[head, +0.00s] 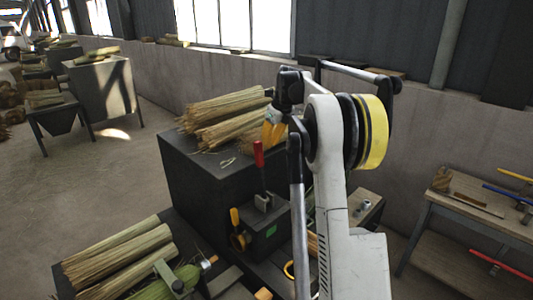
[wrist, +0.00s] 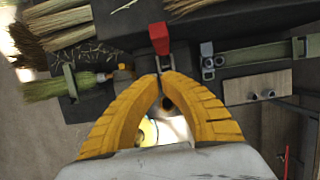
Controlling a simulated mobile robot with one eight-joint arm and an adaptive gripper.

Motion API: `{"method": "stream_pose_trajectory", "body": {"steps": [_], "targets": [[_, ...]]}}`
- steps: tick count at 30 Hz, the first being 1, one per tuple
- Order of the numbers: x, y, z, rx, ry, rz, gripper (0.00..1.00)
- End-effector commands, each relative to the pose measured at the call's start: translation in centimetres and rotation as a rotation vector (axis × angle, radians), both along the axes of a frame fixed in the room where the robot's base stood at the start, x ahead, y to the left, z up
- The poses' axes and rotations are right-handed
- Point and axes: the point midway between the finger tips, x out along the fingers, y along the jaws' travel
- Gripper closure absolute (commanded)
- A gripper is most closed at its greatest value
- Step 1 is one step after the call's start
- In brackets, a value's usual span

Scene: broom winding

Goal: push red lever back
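The red lever (head: 259,153) stands roughly upright on a dark machine block (head: 265,238) in the head view. In the wrist view its red handle (wrist: 159,38) is just beyond my fingertips, with its metal shaft below the handle. My gripper (wrist: 161,77) has yellow fingers that curve in, with their tips together or nearly so, and I see nothing held between them. In the head view my gripper (head: 272,132) is just above and right of the lever's top. I cannot tell whether it touches the lever.
Straw bundles (head: 225,112) lie on the dark cabinet behind the lever. A workbench (head: 470,198) with tools stands at the right. A green strap (wrist: 254,56) lies right of the lever.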

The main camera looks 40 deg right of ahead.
Motion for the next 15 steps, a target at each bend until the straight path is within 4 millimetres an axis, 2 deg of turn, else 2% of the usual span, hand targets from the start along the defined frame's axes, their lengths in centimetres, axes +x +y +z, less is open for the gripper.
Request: {"method": "stream_pose_trajectory", "body": {"steps": [1, 6, 15], "targets": [[-0.1, 0.0, 1.1, 0.000, 0.000, -0.001, 1.00], [-0.4, 0.0, 3.4, 0.000, 0.000, -0.001, 1.00], [-0.5, -0.1, 4.2, 0.000, 0.000, -0.001, 1.00]]}}
